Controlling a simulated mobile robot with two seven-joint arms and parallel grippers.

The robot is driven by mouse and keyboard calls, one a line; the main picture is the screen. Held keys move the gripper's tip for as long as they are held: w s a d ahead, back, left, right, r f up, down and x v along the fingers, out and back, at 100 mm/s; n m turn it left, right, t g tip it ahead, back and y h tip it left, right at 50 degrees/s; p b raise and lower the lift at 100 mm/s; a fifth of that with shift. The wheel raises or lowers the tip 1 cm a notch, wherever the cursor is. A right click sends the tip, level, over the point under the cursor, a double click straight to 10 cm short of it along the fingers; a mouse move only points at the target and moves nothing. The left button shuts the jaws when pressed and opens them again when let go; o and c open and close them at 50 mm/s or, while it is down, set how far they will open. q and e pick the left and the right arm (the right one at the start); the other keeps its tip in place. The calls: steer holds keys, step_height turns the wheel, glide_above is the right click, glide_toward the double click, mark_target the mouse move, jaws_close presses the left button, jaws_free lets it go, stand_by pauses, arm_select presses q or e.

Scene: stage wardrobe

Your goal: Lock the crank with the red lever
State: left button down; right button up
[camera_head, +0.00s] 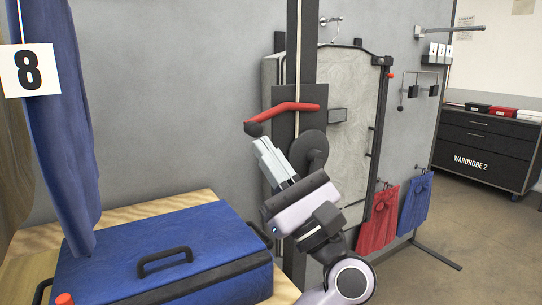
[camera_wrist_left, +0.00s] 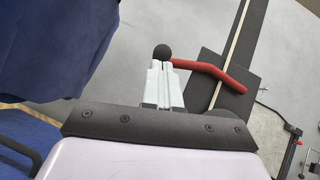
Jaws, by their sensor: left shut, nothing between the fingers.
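The red lever (camera_head: 290,107) sits on a dark plate on a black post, with a dark ball at its left end. It also shows in the left wrist view (camera_wrist_left: 212,70), where the ball lies just past my fingertips. My left gripper (camera_head: 260,143) is shut and empty, its fingertips just below the lever's ball end; I cannot tell whether they touch it. A dark round crank part (camera_head: 310,143) sits below the lever, partly hidden by my gripper. My right gripper is in neither view.
A blue case (camera_head: 165,245) with a black handle lies on a wooden table at the lower left. Blue cloth (camera_head: 62,120) with a number 8 tag hangs above it. A grey panel (camera_head: 350,150) stands behind the post. Red (camera_head: 378,218) and blue garments hang to the right.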

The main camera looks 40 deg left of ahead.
arm_select(q)
steer(key=m+t+p, duration=0.1)
steer(key=m+t, duration=0.1)
steer(key=s+r+m+t+h+p, duration=0.1)
steer(key=m+t, duration=0.1)
steer(key=r+m+t+p, duration=0.1)
steer(key=m+t, duration=0.1)
steer(key=m, duration=0.1)
steer(key=shift+s+a+r+t, duration=0.2)
steer(key=shift+a+t, duration=0.15)
steer(key=shift+t, duration=0.05)
steer(key=shift+f+m+h, duration=0.15)
steer(key=shift+m+h, duration=0.15)
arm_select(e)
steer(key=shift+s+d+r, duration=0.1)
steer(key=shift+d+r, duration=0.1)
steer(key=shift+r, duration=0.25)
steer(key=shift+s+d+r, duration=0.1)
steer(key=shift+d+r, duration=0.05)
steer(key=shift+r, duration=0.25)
arm_select(q)
steer(key=shift+f, duration=0.1)
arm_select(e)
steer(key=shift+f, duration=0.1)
